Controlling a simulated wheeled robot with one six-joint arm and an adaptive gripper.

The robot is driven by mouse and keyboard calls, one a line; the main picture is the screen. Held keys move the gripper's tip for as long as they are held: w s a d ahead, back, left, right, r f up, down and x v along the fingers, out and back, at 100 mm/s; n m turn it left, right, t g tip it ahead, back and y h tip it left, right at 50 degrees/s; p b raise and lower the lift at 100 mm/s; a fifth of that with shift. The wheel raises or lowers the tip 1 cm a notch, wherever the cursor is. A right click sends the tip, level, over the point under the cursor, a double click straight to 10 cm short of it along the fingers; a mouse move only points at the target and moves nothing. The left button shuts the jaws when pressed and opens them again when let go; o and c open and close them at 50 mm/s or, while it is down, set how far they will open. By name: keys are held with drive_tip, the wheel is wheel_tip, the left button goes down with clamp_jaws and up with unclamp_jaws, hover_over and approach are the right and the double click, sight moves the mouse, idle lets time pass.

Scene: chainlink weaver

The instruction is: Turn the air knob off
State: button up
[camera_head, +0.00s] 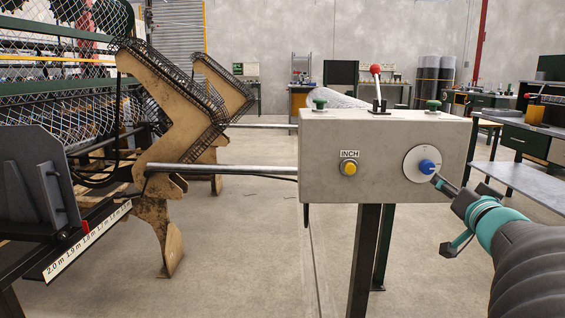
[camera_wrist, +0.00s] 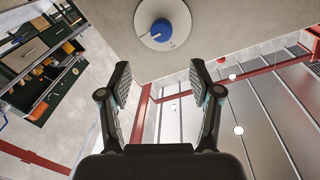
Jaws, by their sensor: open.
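The air knob (camera_head: 427,166) is a blue knob on a round white dial (camera_head: 417,159) at the right end of the control box's front face. In the wrist view the knob (camera_wrist: 160,31) lies near the top centre, beyond my fingertips, on its white dial (camera_wrist: 178,15). My gripper (camera_wrist: 158,78) is open and empty, with one finger on each side of the picture. In the head view my gripper (camera_head: 441,184) comes in from the lower right, close to the knob. Whether a fingertip touches the dial is hard to tell there; the wrist view shows a gap.
The grey control box (camera_head: 325,185) stands on dark legs and has a yellow INCH button (camera_head: 349,168), a red-tipped lever (camera_head: 376,72) and green knobs on top. The weaving machine (camera_head: 150,110) fills the left. A workbench (camera_head: 535,178) stands at the right. The floor before the box is clear.

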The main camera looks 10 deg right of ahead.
sight(428, 169)
drive_tip(key=shift+y, duration=0.3)
drive_tip(key=b+x, duration=0.1)
drive_tip(key=x, duration=1.2)
drive_tip(key=shift+w+d, duration=0.2)
drive_tip(key=shift+w, duration=0.05)
drive_tip(key=c, duration=1.2)
